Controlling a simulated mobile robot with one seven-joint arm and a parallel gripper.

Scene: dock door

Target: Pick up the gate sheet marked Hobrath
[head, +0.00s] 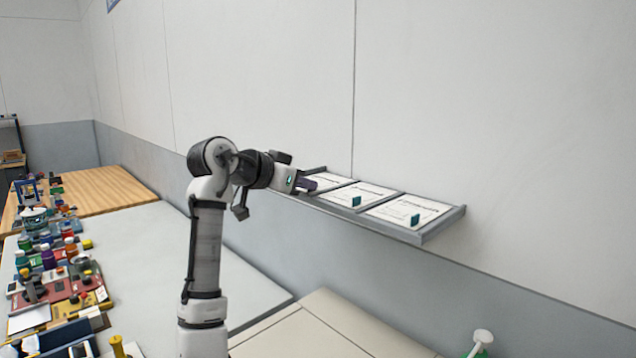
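A grey wall tray (432,234) has three compartments, each with a white printed sheet in it: a left sheet (330,180), a middle sheet (366,191) and a right sheet (420,208). The print is too small to read, so I cannot tell which is marked Hobrath. Teal tabs stand on the middle sheet (356,201) and the right sheet (415,219). My gripper (308,185) is at the left end of the tray, beside the left sheet, and hides part of that compartment. I cannot see whether its fingers are apart or touching anything.
A pale table (150,270) runs along the left, with many coloured bottles, boxes and tools crowded on its left side. A wooden top (95,195) lies behind it. A green-and-white spray bottle (480,343) stands at the bottom right. The wall rises directly behind the tray.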

